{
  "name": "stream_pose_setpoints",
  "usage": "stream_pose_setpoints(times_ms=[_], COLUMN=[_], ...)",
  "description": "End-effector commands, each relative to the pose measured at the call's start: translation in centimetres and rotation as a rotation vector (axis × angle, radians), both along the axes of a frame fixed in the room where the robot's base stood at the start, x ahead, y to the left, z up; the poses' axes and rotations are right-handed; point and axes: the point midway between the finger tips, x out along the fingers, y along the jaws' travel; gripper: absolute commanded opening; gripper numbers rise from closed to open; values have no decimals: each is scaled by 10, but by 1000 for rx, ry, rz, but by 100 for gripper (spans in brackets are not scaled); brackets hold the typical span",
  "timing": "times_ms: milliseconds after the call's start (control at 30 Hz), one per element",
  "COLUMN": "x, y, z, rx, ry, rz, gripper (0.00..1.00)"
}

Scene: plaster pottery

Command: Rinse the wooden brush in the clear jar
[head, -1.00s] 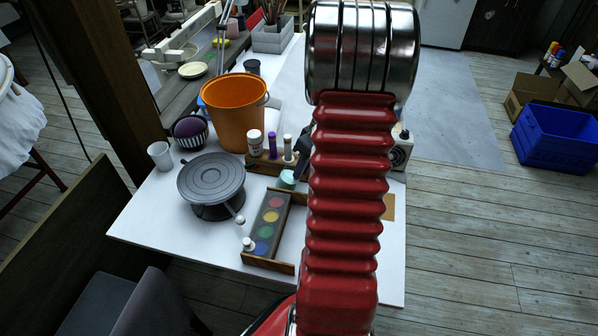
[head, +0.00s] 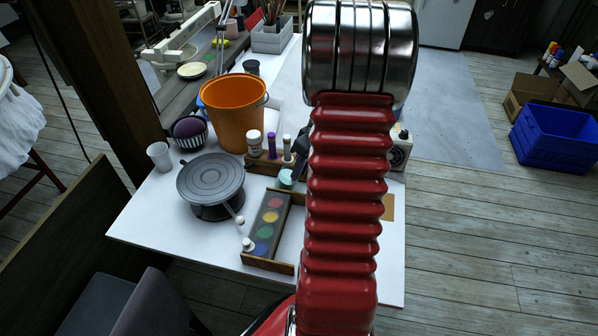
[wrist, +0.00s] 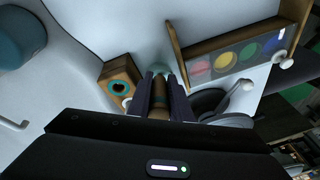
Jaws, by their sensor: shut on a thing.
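In the wrist view my gripper (wrist: 166,90) is shut on the brown wooden brush (wrist: 159,103), whose handle shows between the two dark fingers. The brush's tip is hard to make out. A small pale teal, see-through vessel, which looks like the clear jar (wrist: 158,72), is right at the fingertips. In the head view the jar (head: 286,179) stands behind the paint palette, just left of my red arm. My arm hides the gripper's fingers and the brush there. I cannot tell whether the brush is inside the jar or above it.
A wooden paint palette (head: 288,262) lies in front. A dark turntable (head: 211,178), an orange bucket (head: 234,115), a pale cup (head: 159,156) and a rack (head: 264,169) of bottles stand to the left. A wooden box (wrist: 118,75) with a teal ring is beside my gripper.

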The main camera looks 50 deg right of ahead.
Motion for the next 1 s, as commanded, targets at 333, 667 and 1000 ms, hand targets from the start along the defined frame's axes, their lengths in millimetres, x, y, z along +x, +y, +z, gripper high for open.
stream_pose_setpoints(times_ms=[333, 667, 1000], x=[5, 5, 5], y=[3, 2, 2], z=[0, 7, 31], rx=[0, -1, -2], ry=[0, -2, -1], rz=[0, 0, 0], gripper=[0, 0, 0])
